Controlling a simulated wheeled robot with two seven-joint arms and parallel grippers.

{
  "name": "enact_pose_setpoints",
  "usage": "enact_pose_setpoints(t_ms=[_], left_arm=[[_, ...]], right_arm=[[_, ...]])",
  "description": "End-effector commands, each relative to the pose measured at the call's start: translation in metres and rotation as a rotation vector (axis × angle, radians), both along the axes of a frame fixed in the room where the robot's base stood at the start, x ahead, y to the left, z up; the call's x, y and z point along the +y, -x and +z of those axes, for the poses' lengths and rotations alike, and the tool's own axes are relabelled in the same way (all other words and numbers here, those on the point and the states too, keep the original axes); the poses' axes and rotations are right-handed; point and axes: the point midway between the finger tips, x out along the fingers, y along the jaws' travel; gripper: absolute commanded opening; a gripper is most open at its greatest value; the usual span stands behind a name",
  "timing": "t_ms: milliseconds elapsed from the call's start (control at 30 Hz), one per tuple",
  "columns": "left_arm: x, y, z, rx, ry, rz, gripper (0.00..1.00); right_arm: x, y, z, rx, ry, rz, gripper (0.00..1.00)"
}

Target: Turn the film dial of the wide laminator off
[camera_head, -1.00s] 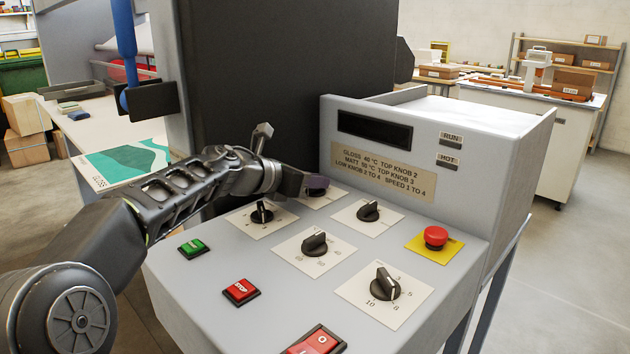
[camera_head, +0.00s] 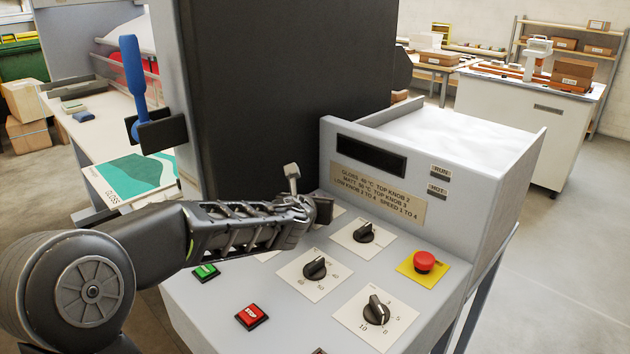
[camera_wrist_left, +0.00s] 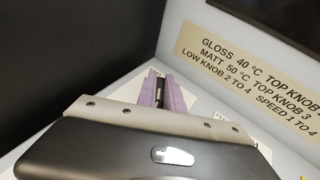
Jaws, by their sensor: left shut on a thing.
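The wide laminator's grey control panel (camera_head: 225,315) fills the middle of the head view. My left gripper (camera_head: 322,210) is at its back row of dials, against a dial whose plate edge shows beside it. In the left wrist view the purple fingers of my left gripper (camera_wrist_left: 163,92) are shut on a small dark dial knob (camera_wrist_left: 160,90). That knob is mostly hidden by the fingers and wrist, and its pointer direction cannot be read. Black dials stand at the back right (camera_head: 364,232), in the middle (camera_head: 315,268) and at the front right (camera_head: 376,310). My right gripper is not in view.
A red emergency button (camera_head: 424,261) on a yellow plate is at the right. A green button (camera_head: 206,272) and a red stop button (camera_head: 251,316) lie below my forearm. A raised housing with a settings label (camera_head: 377,191) and a tall dark panel (camera_head: 285,90) stand behind.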

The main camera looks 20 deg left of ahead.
Motion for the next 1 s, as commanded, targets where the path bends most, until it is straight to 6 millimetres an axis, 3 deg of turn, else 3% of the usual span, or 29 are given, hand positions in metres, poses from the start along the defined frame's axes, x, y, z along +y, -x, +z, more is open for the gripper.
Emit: enact_pose_setpoints(t_ms=[100,567,1000], left_arm=[[-0.004,-0.002,0.005,-0.003,-0.001,0.104,0.0],[-0.003,-0.003,0.004,-0.003,-0.002,0.544,0.0],[-0.001,-0.003,0.006,-0.003,-0.004,0.906,0.0]], right_arm=[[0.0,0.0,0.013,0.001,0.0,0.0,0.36],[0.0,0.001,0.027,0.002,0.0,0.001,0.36],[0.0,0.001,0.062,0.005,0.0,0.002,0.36]])
